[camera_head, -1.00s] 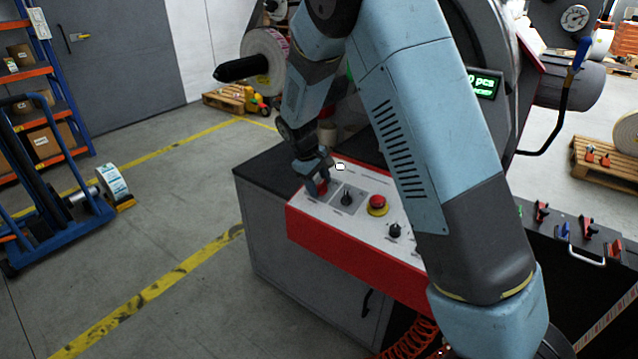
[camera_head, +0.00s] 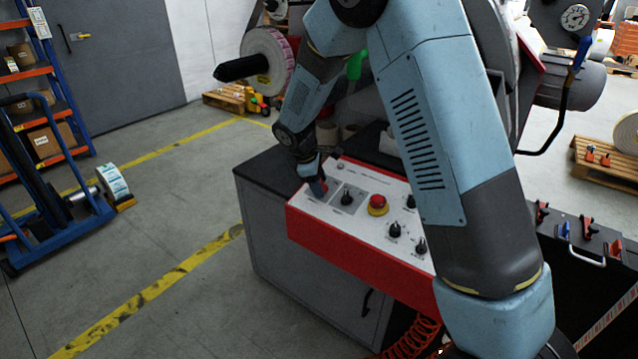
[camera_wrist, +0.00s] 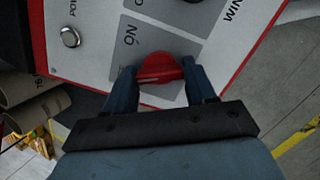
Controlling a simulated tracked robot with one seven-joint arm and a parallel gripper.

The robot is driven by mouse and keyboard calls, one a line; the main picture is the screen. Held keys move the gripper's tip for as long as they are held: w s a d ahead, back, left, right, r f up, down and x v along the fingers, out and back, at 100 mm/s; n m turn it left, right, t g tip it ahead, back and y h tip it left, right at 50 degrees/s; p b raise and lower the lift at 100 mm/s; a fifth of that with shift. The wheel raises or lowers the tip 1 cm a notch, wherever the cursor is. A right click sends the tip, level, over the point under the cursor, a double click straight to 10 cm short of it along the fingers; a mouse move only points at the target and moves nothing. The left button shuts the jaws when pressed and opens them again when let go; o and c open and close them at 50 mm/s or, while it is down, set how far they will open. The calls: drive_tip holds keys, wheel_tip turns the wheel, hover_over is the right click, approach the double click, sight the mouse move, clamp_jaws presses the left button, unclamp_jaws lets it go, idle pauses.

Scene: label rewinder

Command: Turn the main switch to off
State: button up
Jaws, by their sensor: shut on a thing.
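The main switch is a red rotary knob (camera_wrist: 160,68) on a grey label plate, beside the printed word ON, in the wrist view. My gripper (camera_wrist: 165,80) has its two blue fingers on either side of the knob and is shut on it. The knob's pointer line lies roughly across the picture, slightly tilted. In the head view my gripper (camera_head: 318,188) is at the left end of the control panel (camera_head: 330,217). It covers most of the switch there. The OFF marking is not readable in either view.
My forearm spans the panel's right side.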

idle(0.3)
drive_tip(key=o, duration=1)
drive_tip(key=shift+o, duration=0.2)
drive_tip(key=v, duration=1.3)
drive_tip(key=shift+r, duration=0.35)
drive_tip(key=shift+s, duration=0.2)
